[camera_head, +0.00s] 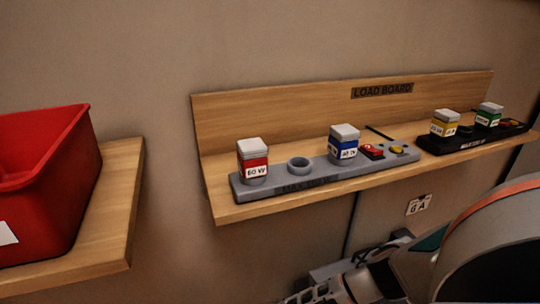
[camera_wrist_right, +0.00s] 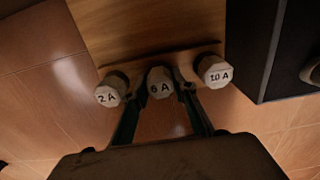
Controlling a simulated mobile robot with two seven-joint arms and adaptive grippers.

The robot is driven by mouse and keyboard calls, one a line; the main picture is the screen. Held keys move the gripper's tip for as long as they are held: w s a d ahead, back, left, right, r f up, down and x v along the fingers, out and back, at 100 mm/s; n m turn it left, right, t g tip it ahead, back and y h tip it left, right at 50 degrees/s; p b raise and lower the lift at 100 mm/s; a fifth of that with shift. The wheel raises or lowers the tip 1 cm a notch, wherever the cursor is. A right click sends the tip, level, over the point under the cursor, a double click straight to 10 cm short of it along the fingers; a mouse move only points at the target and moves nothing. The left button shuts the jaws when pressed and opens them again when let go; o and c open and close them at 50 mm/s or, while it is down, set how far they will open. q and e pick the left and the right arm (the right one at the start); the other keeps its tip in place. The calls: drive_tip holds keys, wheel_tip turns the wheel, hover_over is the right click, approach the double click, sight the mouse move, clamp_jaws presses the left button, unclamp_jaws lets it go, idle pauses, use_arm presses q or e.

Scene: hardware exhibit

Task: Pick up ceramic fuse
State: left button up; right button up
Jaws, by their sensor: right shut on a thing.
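Three ceramic fuses with pale caps show in the right wrist view, in a row at the edge of a wooden shelf: one marked 2 A (camera_wrist_right: 111,90) at left, one marked 6 A (camera_wrist_right: 160,82) in the middle, one marked 10 A (camera_wrist_right: 213,71) at right. My right gripper (camera_wrist_right: 161,103) has its two fingers on either side of the 6 A fuse and is shut on it. The fuse is still in line with its neighbours; I cannot tell if it is lifted. In the head view my right arm is at bottom right. My left gripper is not in view.
The load board shelf (camera_head: 230,209) holds a grey block (camera_head: 318,186) with red and blue 60 W modules, and a dark block (camera_head: 474,140) with yellow and green ones. A red bin (camera_head: 45,180) stands on a left shelf (camera_head: 117,205).

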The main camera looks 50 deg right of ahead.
drive_tip(key=shift+r, duration=0.2)
drive_tip(key=r+p, duration=0.1)
drive_tip(key=r, duration=0.1)
drive_tip(key=r+p, duration=0.1)
drive_tip(key=r, duration=0.2)
drive_tip(key=w+r+p, duration=0.1)
drive_tip(key=r+p, duration=0.1)
drive_tip(key=r, duration=0.1)
drive_tip(key=shift+w+r, duration=0.1)
drive_tip(key=shift+r, duration=0.05)
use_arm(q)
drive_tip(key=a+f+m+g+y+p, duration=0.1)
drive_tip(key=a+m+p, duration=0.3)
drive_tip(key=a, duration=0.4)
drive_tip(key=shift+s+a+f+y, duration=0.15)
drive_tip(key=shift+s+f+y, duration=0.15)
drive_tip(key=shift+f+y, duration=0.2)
use_arm(e)
wheel_tip(320, 180, up, 11)
drive_tip(key=s, duration=0.1)
drive_tip(key=shift+s+r, duration=0.15)
